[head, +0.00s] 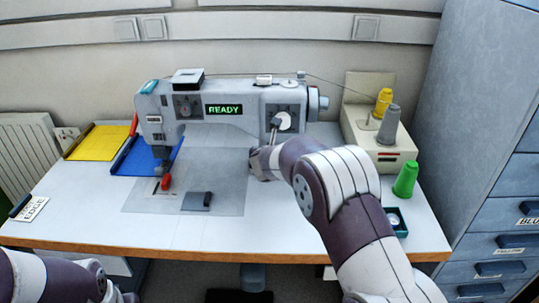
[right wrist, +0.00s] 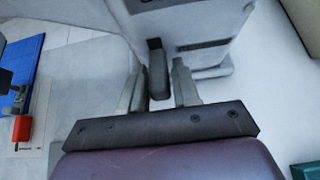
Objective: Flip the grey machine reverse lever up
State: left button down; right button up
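The grey sewing machine (head: 225,130) stands at the back of the table with a green READY display. Its reverse lever (right wrist: 157,72), a dark grey bar, shows low on the machine's pillar in the right wrist view. It hangs with its lower end between the fingers of my right gripper (right wrist: 160,88). The fingers are apart, with a gap on each side of the lever. In the head view my right gripper (head: 264,158) is in front of the pillar, partly hidden by its own arm. My left arm shows at the bottom left; its gripper is out of the picture.
A yellow tray (head: 97,143) and a blue tray (head: 140,160) lie left of the machine. A thread stand (head: 380,150) with yellow and grey spools, a green spool (head: 405,180) and a small dark green box (head: 397,222) are at the right. The front of the table is mostly clear.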

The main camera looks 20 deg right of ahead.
jog(key=shift+o, duration=0.7)
jog(key=p+v, duration=0.1)
jog(key=v, duration=1.1)
jog(key=shift+s+r, duration=0.15)
jog(key=shift+s, duration=0.15)
